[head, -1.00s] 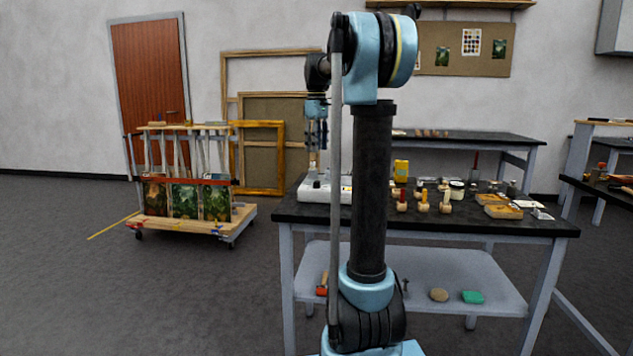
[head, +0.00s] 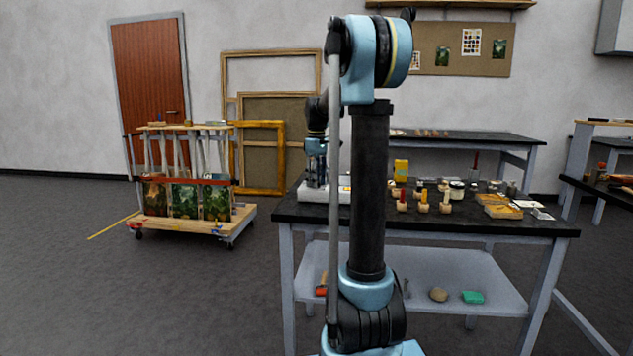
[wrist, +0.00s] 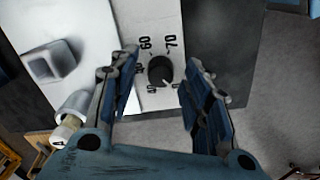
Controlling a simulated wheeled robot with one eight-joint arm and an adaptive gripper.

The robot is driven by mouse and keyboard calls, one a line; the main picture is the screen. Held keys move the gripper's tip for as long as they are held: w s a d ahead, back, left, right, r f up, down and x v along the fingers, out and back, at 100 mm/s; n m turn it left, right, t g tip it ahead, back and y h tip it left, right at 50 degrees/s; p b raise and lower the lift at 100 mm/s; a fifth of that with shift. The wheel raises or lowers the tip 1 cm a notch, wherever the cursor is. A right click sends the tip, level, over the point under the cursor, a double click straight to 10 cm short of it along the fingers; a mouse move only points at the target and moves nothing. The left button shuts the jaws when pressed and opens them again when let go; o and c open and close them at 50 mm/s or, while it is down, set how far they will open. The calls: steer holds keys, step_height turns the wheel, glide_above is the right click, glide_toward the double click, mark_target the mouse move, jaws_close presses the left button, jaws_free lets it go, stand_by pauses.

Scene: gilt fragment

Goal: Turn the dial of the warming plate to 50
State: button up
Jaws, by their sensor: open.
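The warming plate (head: 339,190) is a white box at the left end of the dark table in the head view. The wrist view shows its white panel (wrist: 140,15) with the black dial (wrist: 160,71) and printed numbers, 60 and 70 readable above the dial. A small light mark shows at the dial's lower edge; its exact reading is unclear. My gripper (wrist: 161,62) is open, one blue-and-black finger on each side of the dial with gaps showing. In the head view my gripper (head: 316,181) is low at the plate's left part.
A grey squarish object (wrist: 49,62) and a pale cylinder (wrist: 74,106) are left of my fingers in the wrist view. Several stamps or small pots and a yellow container (head: 401,168) stand right of the plate on the table (head: 480,225).

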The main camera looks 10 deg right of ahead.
jaws_close()
